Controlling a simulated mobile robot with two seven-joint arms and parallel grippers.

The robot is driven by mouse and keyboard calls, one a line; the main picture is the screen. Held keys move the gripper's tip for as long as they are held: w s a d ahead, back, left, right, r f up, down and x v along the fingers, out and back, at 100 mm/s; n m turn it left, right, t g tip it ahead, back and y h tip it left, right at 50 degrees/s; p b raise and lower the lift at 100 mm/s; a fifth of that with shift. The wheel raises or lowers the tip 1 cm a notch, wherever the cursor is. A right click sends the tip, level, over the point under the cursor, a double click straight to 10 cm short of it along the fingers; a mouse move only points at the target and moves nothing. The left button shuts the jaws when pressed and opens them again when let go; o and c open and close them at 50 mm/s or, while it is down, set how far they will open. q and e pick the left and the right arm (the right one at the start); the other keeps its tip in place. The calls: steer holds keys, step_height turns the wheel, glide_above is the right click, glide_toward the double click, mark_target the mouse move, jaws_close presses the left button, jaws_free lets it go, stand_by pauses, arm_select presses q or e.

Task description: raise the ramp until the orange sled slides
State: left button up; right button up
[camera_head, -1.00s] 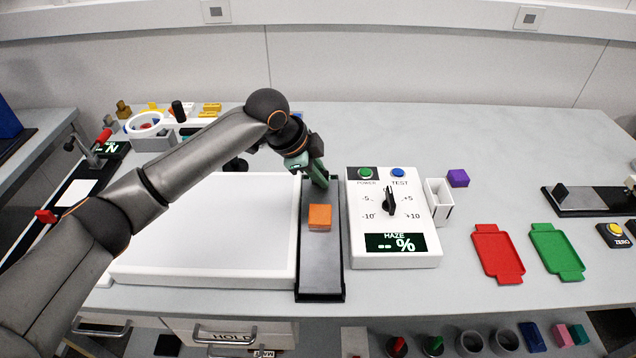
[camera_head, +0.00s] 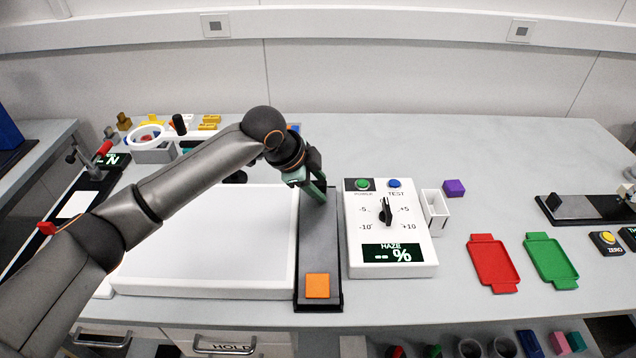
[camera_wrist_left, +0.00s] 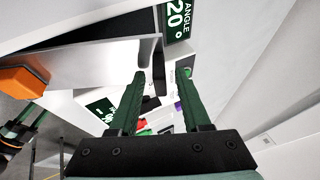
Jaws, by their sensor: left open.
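The orange sled (camera_head: 317,286) is at the near, lower end of the grey ramp (camera_head: 319,235). The ramp is tilted, with its far end raised. In the left wrist view the sled (camera_wrist_left: 22,82) is at the left, and an angle display (camera_wrist_left: 178,18) reads 20°. My left gripper (camera_head: 319,190) is at the ramp's far end. Its green fingers (camera_wrist_left: 162,75) are apart, with a narrow dark piece showing between them near the ramp's edge. I cannot tell whether they touch it.
A white panel (camera_head: 205,238) lies left of the ramp. A white haze meter (camera_head: 421,225) with knob and buttons stands close on the right. Beyond it are a white holder (camera_head: 434,211), a purple block (camera_head: 454,188), a red tray (camera_head: 494,264) and a green tray (camera_head: 551,262).

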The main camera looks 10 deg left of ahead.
arm_select(q)
steer(key=v, duration=1.2)
steer(key=shift+a+r, duration=0.15)
steer(key=shift+r, duration=0.1)
steer(key=shift+s, duration=0.1)
